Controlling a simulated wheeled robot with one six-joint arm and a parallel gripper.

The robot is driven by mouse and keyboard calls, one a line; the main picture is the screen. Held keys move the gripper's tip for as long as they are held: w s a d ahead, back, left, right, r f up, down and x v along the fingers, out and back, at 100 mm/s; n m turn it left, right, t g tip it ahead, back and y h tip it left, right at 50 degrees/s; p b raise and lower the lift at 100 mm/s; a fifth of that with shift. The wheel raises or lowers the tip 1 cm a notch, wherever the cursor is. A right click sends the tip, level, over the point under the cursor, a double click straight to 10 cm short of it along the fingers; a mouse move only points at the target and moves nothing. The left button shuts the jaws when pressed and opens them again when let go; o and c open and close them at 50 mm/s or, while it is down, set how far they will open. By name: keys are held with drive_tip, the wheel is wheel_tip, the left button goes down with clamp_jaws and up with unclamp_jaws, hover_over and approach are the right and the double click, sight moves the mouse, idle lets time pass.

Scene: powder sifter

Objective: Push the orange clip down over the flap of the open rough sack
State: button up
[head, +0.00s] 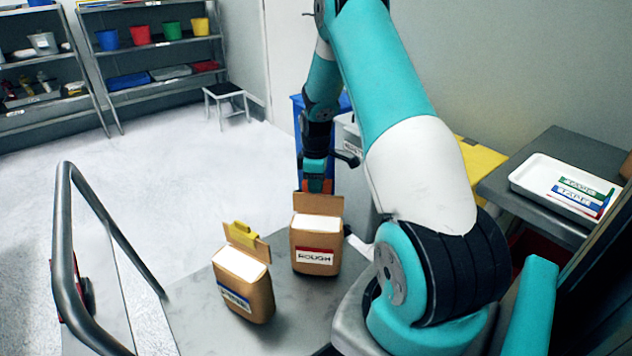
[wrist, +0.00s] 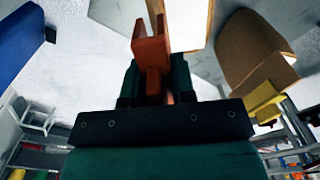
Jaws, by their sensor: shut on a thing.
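The rough sack (head: 315,265) is brown with a red-banded ROUGH label and stands upright on the grey worktop. Its white top is open, and its brown flap (head: 318,204) stands up at the back. My gripper (head: 316,180) is directly above the flap, pointing down. It is shut on the orange clip (wrist: 152,58), which sits between the dark fingers in the wrist view. The clip's far end is close to the flap's edge there; I cannot tell whether it straddles the flap. In the head view the clip is mostly hidden by the gripper.
A second brown sack (head: 245,290) with a blue label stands at the left, with a yellow clip (head: 243,234) on its flap. A white tray (head: 565,187) with labelled cards lies on a side table at the right. A grey rail (head: 64,240) borders the left.

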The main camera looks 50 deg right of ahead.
drive_tip(key=shift+f+b, duration=1.15)
drive_tip(key=shift+f, duration=0.75)
drive_tip(key=o, duration=1)
wheel_tip(320, 180, up, 17)
drive_tip(key=p, duration=0.1)
drive_tip(key=shift+r+p, duration=0.2)
drive_tip(key=shift+p, duration=0.2)
